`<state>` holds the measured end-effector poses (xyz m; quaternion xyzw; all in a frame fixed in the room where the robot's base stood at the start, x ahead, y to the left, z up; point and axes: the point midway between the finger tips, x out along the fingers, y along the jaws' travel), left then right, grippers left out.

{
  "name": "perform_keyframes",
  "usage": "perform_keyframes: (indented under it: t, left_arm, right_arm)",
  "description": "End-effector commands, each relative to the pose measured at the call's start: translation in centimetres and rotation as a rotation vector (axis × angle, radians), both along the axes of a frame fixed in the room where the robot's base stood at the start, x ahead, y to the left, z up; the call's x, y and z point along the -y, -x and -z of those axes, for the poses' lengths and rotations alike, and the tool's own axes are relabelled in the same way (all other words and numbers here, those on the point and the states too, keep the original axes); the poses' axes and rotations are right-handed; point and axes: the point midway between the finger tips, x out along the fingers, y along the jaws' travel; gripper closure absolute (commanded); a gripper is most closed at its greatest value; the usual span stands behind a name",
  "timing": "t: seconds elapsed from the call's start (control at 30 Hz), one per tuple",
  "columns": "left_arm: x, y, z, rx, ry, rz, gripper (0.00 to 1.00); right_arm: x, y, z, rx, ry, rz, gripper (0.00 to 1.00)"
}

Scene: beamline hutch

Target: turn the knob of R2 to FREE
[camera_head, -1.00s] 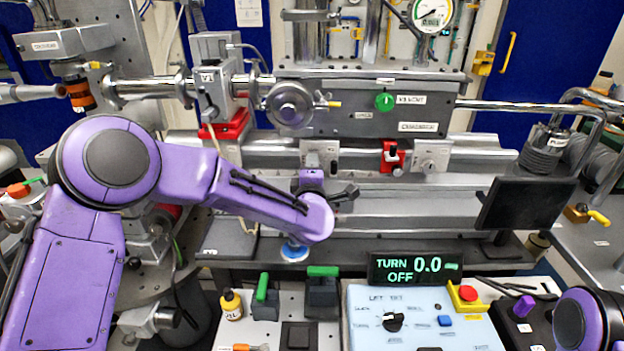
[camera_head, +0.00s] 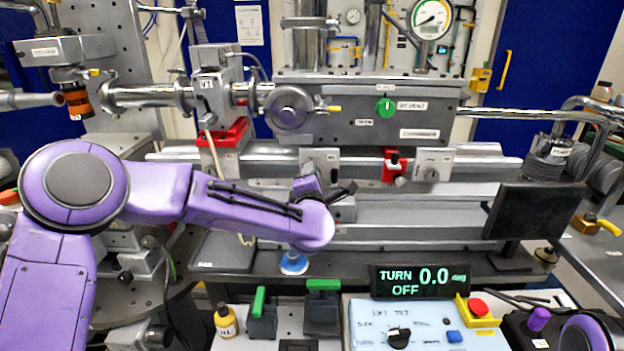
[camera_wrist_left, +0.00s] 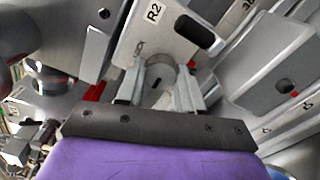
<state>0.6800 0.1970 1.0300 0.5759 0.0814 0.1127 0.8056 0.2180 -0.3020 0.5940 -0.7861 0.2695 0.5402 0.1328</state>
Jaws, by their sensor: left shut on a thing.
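The R2 block (camera_wrist_left: 150,35) is a pale grey carriage with an R2 label and a dark slot, at the top of the left wrist view. Small lettering, seemingly LOCK, shows on its near side. My left gripper (camera_wrist_left: 160,80) reaches up to that side. Its two grey fingers are shut on a grey knob (camera_wrist_left: 161,72), which is largely covered by them. The knob's pointer direction cannot be told. In the head view my left gripper (camera_head: 335,192) is at the rail below a grey block (camera_head: 320,160). My right gripper is out of view.
A red rider (camera_head: 395,166) and another grey block (camera_head: 433,164) stand farther right on the rail. A dark monitor (camera_head: 535,211) is at the right. A display (camera_head: 420,281) reads TURN 0.0 OFF above a blue control panel (camera_head: 372,312). Green-handled parts stand in front.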

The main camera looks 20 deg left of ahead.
Motion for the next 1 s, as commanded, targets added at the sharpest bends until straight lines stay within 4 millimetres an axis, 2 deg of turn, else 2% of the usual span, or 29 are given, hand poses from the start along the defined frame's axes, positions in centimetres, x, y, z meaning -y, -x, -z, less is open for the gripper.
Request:
perform_keyframes:
  t: [0.03,0.13,0.17,0.2,0.47,0.57,0.9,1.0]
  left_arm:
    - [-0.1,-0.1,-0.6,0.011,0.003,-0.003,0.94]
    - [-0.1,-0.1,-0.6,0.012,0.003,-0.004,0.94]
    - [-0.1,-0.1,-0.6,0.012,0.003,-0.004,0.57]
    - [-0.1,-0.1,-0.6,0.011,0.002,-0.004,0.53]
    - [-0.1,0.0,-0.3,0.006,0.000,-0.002,0.53]
    - [0.2,0.7,-0.2,0.006,0.000,0.000,0.53]
    - [2.2,7.9,-0.1,0.008,0.000,0.000,0.53]
    - [2.6,9.3,-0.2,0.008,0.001,-0.001,0.53]
  right_arm:
    - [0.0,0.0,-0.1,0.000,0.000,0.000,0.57]
    - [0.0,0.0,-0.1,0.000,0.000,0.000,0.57]
    - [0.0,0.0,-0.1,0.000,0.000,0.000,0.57]
    - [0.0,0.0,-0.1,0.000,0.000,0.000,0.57]
    - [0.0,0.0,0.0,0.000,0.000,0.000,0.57]
    - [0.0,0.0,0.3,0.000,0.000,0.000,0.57]
    - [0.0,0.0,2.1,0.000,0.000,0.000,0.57]
    - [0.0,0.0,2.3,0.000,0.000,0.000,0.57]
